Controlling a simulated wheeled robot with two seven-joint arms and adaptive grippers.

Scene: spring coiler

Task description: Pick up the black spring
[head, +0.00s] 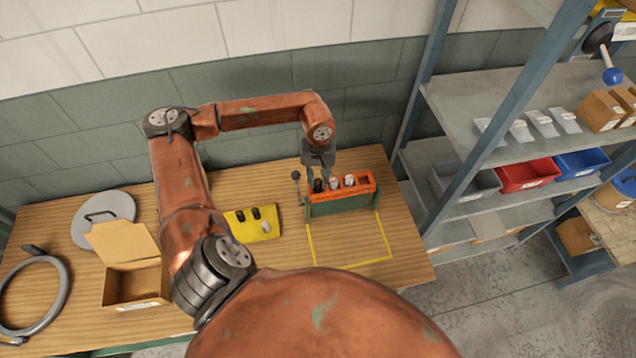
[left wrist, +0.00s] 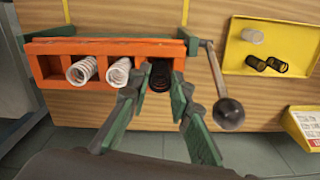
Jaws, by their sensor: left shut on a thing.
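The black spring (left wrist: 159,76) stands in an end compartment of the orange rack (left wrist: 110,47), on the crank side. It also shows in the head view (head: 318,185) under my left gripper (head: 320,168). In the left wrist view the fingers of my left gripper (left wrist: 157,85) reach down on both sides of this spring and are shut on it. The spring is still within the rack. Two white springs (left wrist: 83,71) (left wrist: 119,71) stand in the neighbouring compartments, and the compartment at the other end is empty. My right gripper is not in view.
A crank with a dark ball knob (left wrist: 229,114) stands beside the rack. A yellow tray (head: 264,232) holds two black springs and one white spring. An open cardboard box (head: 135,283), a grey round lid (head: 88,232) and a ring lie left. Shelves with bins (head: 528,172) stand right.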

